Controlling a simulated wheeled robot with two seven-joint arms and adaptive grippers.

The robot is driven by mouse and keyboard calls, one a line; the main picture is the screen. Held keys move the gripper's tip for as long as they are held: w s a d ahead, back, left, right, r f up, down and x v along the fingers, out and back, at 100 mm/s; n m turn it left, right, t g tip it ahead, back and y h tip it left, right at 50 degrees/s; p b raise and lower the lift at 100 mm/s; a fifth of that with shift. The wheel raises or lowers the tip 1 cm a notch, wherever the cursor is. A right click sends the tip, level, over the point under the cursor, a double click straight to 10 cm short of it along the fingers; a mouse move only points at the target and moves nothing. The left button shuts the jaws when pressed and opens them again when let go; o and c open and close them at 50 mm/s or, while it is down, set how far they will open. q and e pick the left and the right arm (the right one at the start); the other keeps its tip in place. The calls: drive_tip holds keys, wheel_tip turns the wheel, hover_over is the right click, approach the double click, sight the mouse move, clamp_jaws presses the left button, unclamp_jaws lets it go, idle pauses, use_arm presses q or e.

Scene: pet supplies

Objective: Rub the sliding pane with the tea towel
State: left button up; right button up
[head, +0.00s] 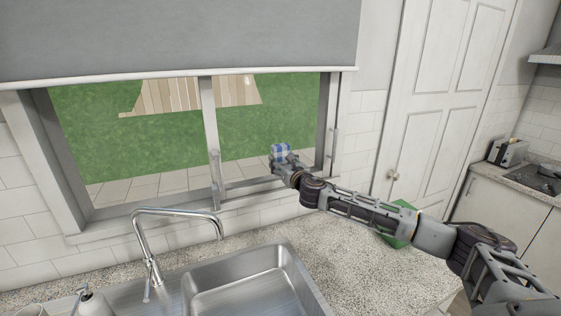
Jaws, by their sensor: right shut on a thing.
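The sliding pane (245,123) is the right part of the window behind the sink, in a light grey frame. My right gripper (281,161) is at the lower right of this pane, with the arm stretched in from the right. It is shut on the blue and white checked tea towel (280,151), of which a small bunched part shows above the fingers. The towel is in front of the pane; I cannot tell whether it touches the glass. My left gripper is out of view.
A tall curved faucet (172,212) stands behind the steel sink (250,283). A soap dispenser (92,302) is at lower left. A grey blind (180,38) covers the window's top. A green object (398,222) lies partly behind my arm. The speckled counter (340,262) is mostly clear.

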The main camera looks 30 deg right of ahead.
drive_tip(key=shift+s+a, duration=0.1)
drive_tip(key=shift+s, duration=1.55)
drive_tip(key=shift+s+a, duration=0.1)
drive_tip(key=shift+s, duration=1.4)
